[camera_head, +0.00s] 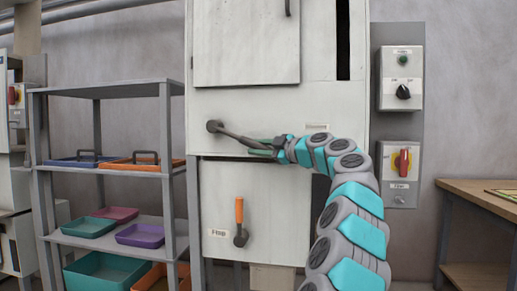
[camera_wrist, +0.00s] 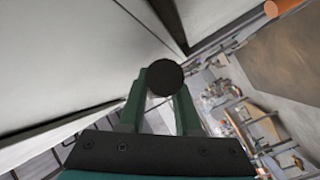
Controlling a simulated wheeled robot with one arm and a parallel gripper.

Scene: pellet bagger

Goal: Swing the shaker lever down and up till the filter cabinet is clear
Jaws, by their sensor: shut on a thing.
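The filter cabinet (camera_head: 340,100) is a tall pale-grey cabinet in the middle of the head view. The shaker lever (camera_head: 231,133) is a dark bar that runs from a round pivot on the cabinet's left side, sloping slightly down to the right. My gripper (camera_head: 275,148) is shut on the lever's free end, in front of the cabinet. In the wrist view, the lever's dark round end (camera_wrist: 165,77) sits between the two green fingers. The grip itself is mostly hidden by the fingers.
A lower door has an orange-handled lever (camera_head: 239,211). Control boxes with a black knob (camera_head: 403,92) and a red switch (camera_head: 403,162) hang to the right. A shelf (camera_head: 110,172) with coloured trays stands left, a wooden table (camera_head: 485,190) right.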

